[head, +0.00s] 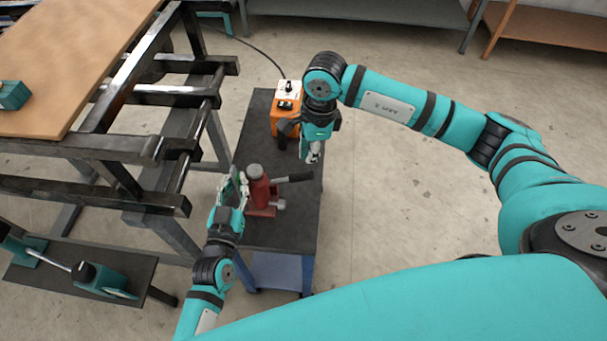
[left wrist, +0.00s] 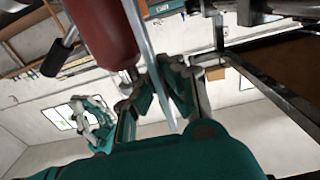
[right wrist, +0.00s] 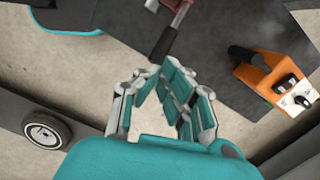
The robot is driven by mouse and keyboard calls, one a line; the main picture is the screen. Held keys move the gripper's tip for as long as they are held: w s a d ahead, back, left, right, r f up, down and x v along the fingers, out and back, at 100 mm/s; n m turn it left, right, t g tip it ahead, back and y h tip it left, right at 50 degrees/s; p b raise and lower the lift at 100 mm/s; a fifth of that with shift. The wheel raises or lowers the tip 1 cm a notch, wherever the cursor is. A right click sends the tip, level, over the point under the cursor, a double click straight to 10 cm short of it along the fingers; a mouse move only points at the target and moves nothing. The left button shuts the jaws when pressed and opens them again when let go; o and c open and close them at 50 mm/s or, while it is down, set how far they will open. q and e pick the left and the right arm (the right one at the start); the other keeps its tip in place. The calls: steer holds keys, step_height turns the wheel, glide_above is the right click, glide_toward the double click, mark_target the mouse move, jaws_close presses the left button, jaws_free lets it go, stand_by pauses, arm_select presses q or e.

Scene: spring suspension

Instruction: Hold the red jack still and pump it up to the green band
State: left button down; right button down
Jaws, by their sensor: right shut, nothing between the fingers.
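The red jack (head: 260,190) stands upright on the dark top of a low cart, with its black-gripped lever (head: 296,178) pointing right. Its red body (left wrist: 100,30) fills the upper left of the left wrist view. My left gripper (head: 235,183) is at the jack's left side. Its fingers close on a thin pale upright plate (left wrist: 138,30) beside the red body. My right gripper (head: 314,156) is shut and empty just beyond the lever's end. In the right wrist view the lever's black grip (right wrist: 163,44) lies just ahead of the fingertips. I cannot make out a green band.
An orange box (head: 285,120) with switches and a cable stands at the cart's far end. A dark metal frame with a wooden top (head: 70,60) is close on the left. Open floor (head: 410,210) lies right of the cart (head: 280,232).

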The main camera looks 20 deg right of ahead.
mark_target(307, 173)
steer(key=f, duration=0.5)
steer(key=shift+a, duration=0.25)
steer(key=shift+f, duration=0.6)
steer(key=shift+a+f, duration=0.1)
steer(key=shift+f, duration=2.1)
steer(key=d, duration=0.2)
steer(key=d+r, duration=0.1)
steer(key=shift+s+d, duration=0.1)
steer(key=shift+s, duration=0.2)
